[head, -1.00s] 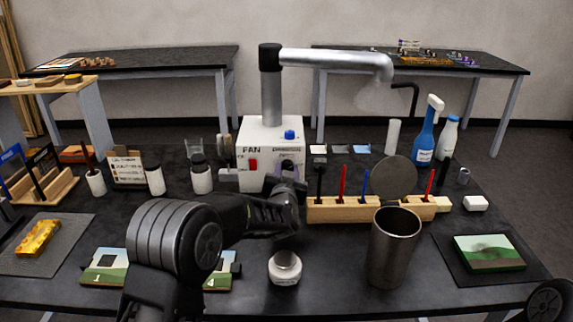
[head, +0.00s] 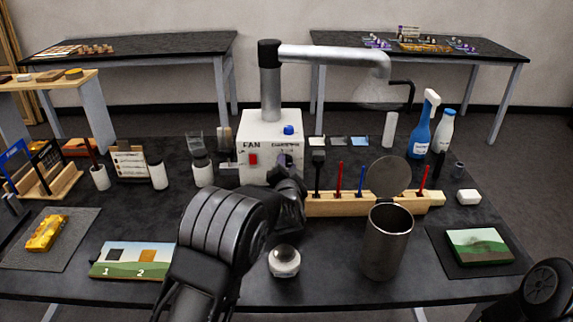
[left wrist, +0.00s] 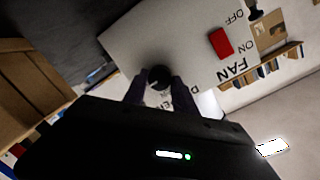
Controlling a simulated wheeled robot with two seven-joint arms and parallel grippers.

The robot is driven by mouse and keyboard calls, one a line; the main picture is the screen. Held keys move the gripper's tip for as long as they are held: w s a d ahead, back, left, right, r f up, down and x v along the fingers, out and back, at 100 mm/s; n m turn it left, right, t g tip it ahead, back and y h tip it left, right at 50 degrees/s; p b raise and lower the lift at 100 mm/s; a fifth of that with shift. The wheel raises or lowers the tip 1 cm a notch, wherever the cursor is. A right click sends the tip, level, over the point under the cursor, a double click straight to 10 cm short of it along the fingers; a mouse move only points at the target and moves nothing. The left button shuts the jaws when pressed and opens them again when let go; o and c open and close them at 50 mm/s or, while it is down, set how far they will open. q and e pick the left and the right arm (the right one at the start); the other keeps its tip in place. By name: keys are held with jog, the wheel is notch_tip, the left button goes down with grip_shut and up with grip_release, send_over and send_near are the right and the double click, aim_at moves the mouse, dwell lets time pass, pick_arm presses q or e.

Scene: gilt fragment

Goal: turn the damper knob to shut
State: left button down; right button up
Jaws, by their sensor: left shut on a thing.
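The lettering beside the knob is partly covered by the fingers. My right gripper is out of view.
A wooden rack (head: 345,203) with several coloured tools stands right of my left gripper. A metal can (head: 387,242) and a small round-topped jar (head: 284,261) are in front. A silver duct (head: 330,56) rises from the box. Bottles (head: 421,135) stand at the right.

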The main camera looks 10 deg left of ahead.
pick_arm(q)
jog(key=c, duration=1)
grip_release()
jog(key=f+b+v, duration=0.1)
jog(key=v, duration=0.6)
jog(key=shift+s+d+r, duration=0.15)
jog(key=shift+s+r, duration=0.2)
jog(key=shift+r, duration=0.2)
